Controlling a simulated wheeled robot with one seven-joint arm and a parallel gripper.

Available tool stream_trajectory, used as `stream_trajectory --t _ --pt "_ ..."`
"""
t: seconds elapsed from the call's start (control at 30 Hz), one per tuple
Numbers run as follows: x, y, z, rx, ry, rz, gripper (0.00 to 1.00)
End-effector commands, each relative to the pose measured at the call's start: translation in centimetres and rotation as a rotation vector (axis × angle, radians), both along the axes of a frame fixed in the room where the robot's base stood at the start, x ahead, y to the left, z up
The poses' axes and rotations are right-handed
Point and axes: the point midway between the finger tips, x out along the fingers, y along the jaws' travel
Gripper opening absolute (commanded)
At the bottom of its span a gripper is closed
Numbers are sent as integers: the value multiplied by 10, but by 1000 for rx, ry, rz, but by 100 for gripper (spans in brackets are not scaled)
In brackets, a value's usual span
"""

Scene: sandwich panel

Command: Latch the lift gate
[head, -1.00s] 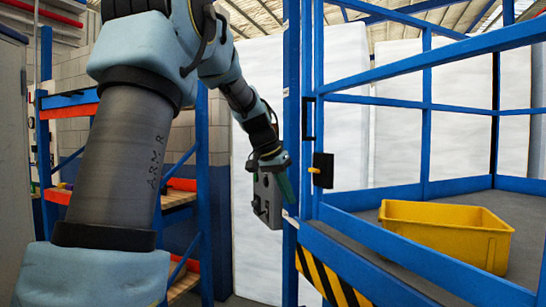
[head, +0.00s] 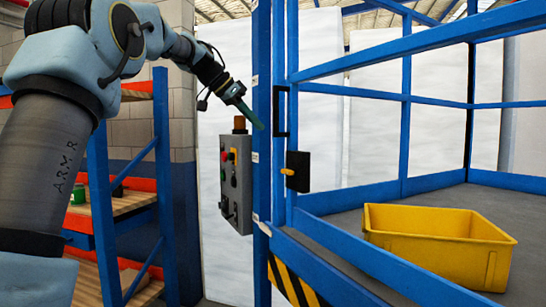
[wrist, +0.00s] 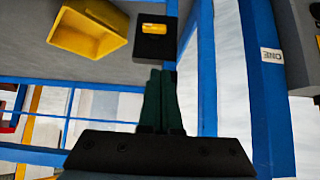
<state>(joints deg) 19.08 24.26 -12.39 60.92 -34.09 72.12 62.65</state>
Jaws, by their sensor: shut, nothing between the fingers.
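The blue lift gate (head: 404,125) stands upright beside a blue post (head: 262,80). A black latch plate (head: 300,182) with a small yellow-orange knob (head: 287,172) is on the gate's left side, below a black pull handle (head: 281,112). In the wrist view the latch plate (wrist: 146,50) and its yellow knob (wrist: 154,28) lie just beyond the fingertips. The closed fingers also show in the wrist view (wrist: 165,74). I cannot tell whether the gate sits flush.
A grey control box (head: 236,185) with buttons hangs left of the post, below my gripper. A yellow bin (head: 440,255) sits on the lift's grey floor. Blue and orange shelving (head: 130,180) stands at left. A yellow-black striped edge (head: 292,285) runs below the gate.

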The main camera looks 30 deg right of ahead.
Motion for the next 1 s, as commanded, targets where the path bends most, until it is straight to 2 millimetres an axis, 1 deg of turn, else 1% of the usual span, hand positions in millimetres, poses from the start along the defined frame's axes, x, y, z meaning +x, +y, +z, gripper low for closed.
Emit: stream_trajectory --t 0.13,0.27,0.6,0.7,0.8,0.9,1.0 --pt "0 -8 -7 1 2 -2 0" --pt "0 -23 -21 2 4 -2 0" --pt "2 -72 -70 3 4 -1 0" --pt "2 -70 -86 4 4 1 0" --pt "2 -70 -98 2 4 1 0" --pt "2 -70 -106 2 2 1 0" --pt "2 -70 -110 1 1 1 0"
